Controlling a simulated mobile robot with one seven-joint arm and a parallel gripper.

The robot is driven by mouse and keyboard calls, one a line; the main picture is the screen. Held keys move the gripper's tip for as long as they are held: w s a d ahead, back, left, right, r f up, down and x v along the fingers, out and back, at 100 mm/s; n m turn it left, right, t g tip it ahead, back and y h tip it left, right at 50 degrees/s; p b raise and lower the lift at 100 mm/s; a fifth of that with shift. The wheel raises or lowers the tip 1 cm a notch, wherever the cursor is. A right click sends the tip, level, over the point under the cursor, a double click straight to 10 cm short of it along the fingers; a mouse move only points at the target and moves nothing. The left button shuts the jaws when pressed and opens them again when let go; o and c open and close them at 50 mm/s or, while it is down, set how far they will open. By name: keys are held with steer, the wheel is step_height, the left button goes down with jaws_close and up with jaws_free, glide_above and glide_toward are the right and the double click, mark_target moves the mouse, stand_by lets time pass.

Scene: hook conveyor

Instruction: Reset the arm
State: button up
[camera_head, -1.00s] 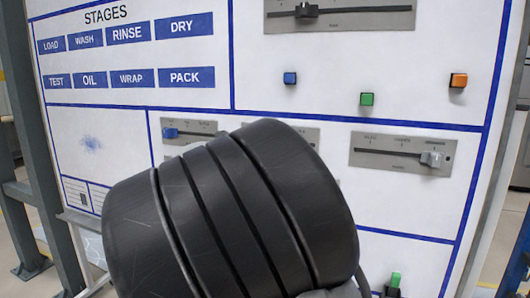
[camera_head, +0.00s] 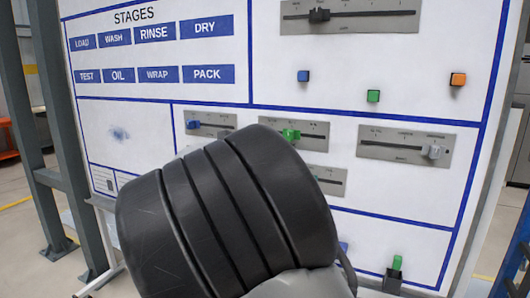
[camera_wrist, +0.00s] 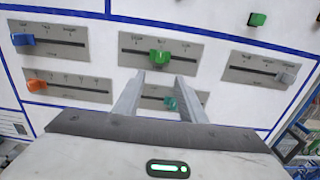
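My gripper (camera_wrist: 158,98) shows in the wrist view with its two fingers apart and nothing between them. It faces the white panel, and its fingertips overlap the area below the green slider (camera_wrist: 160,57). A teal slider (camera_wrist: 171,103) on a lower plate shows between the fingers. I cannot tell whether the fingers touch the panel. In the head view my black arm segment covers the lower middle of the panel, and the gripper itself is hidden there.
The panel (camera_head: 290,170) carries slider plates, including a blue slider (camera_wrist: 23,40), an orange slider (camera_wrist: 37,84) and a grey slider (camera_wrist: 286,78). Blue (camera_head: 303,76), green (camera_head: 373,96) and orange (camera_head: 458,79) buttons sit higher. A grey post (camera_head: 62,130) stands at left.

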steer(key=s+d+f+m+g+p, duration=0.1)
steer(key=s+d+f+m+g, duration=0.15)
steer(key=s+d+m, duration=0.35)
steer(key=s+d+f+m+g+p, duration=0.1)
steer(key=s+d+m+g, duration=0.15)
steer(key=d, duration=0.55)
steer(key=s+d+f+m+g+p, duration=0.1)
steer(key=s+d+m+g, duration=0.25)
steer(key=d+m, duration=0.35)
steer(key=s+d+f+m+g+y+p, duration=0.15)
steer(key=s+m, duration=0.25)
steer(key=s, duration=0.4)
steer(key=s+d+m+g+y, duration=0.15)
steer(key=s+m, duration=0.25)
steer(key=s, duration=0.5)
steer(key=s+a+m+y, duration=0.2)
steer(key=s+a+m, duration=0.1)
steer(key=s+m, duration=0.1)
steer(key=s+a+m+y+p, duration=0.1)
steer(key=s+a+m, duration=0.2)
steer(key=s, duration=0.4)
steer(key=shift+s+a+f+m+y, duration=0.3)
steer(key=shift+f+m+y, duration=0.1)
steer(key=shift+m, duration=0.15)
